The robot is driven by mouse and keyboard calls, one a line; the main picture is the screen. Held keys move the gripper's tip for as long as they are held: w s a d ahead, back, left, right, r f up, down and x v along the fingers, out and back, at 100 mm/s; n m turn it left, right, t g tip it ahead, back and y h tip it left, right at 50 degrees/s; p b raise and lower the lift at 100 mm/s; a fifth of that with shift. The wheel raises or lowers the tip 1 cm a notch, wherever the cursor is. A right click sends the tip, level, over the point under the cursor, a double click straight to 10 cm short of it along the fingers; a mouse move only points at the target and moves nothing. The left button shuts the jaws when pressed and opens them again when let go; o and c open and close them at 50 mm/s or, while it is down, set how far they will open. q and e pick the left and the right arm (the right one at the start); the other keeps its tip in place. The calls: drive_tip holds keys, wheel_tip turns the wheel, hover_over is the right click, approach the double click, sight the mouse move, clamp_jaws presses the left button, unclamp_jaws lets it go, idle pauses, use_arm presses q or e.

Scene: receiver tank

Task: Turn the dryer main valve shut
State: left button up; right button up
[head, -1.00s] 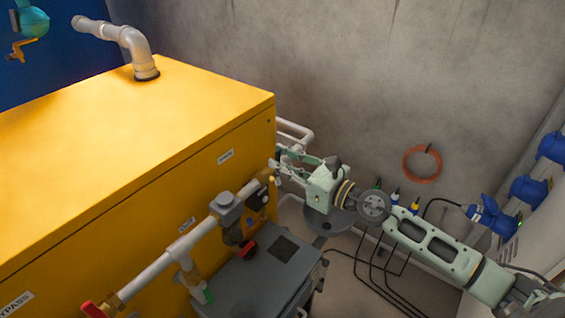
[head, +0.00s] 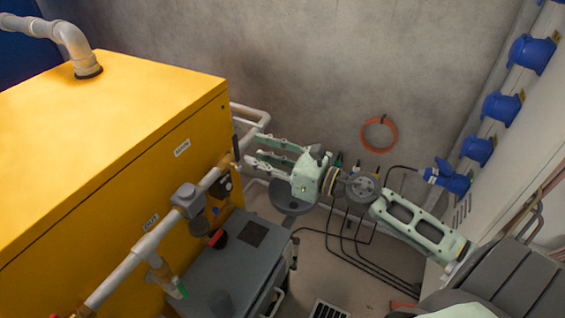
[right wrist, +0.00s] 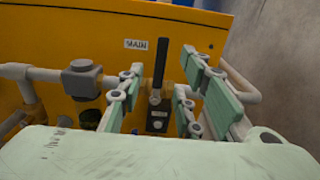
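The valve with an upright black lever (right wrist: 160,62) sits on the pipe below a MAIN label (right wrist: 136,44) on the yellow dryer cabinet. In the head view the lever (head: 236,148) stands at the cabinet's right end. My right gripper (head: 251,149) is open, its two pale green fingers pointing at the lever with nothing held. In the right wrist view the lever shows in the gap between the open fingers (right wrist: 163,72); I see no clear contact. The lower valve body is partly hidden by the fingers. My left gripper is not in view.
The yellow cabinet (head: 90,135) fills the left. A white pipe (head: 120,272) runs along its front. A grey box (head: 225,265) stands below. Black cables lie on the floor, and blue sockets (head: 530,52) line the right wall.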

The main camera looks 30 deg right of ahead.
drive_tip(key=v, duration=0.6)
idle(0.4)
drive_tip(key=d+f+m+h, duration=0.45)
drive_tip(key=f+m, duration=0.45)
drive_tip(key=f, duration=0.3)
drive_tip(key=d+f+m+h, duration=0.3)
drive_tip(key=d+f+m, duration=0.4)
drive_tip(key=f, duration=0.5)
drive_tip(key=s+f+m+g+h, duration=0.25)
drive_tip(key=s+f+m, duration=0.35)
drive_tip(key=f, duration=0.5)
drive_tip(key=s+a+f+m+g, duration=0.3)
drive_tip(key=s+f+m, duration=0.3)
drive_tip(key=s+f, duration=0.3)
drive_tip(key=s+a+f+m+g, duration=0.3)
drive_tip(key=s+f+m+g, duration=0.15)
drive_tip(key=s+f, duration=0.4)
drive_tip(key=s+a+f+m+g, duration=0.1)
drive_tip(key=s+a+f+m, duration=0.1)
drive_tip(key=s, duration=0.4)
drive_tip(key=s+a+f+m+g, duration=0.2)
drive_tip(key=s+a+f+m, duration=0.1)
drive_tip(key=s+a+f, duration=0.2)
drive_tip(key=s+a+f+m+g+y, duration=0.1)
drive_tip(key=s+a+f+m, duration=0.1)
drive_tip(key=s, duration=0.4)
drive_tip(key=shift+s+a+f+g+p, duration=0.3)
drive_tip(key=shift+a+f+p, duration=0.05)
drive_tip(key=shift+a+f, duration=0.45)
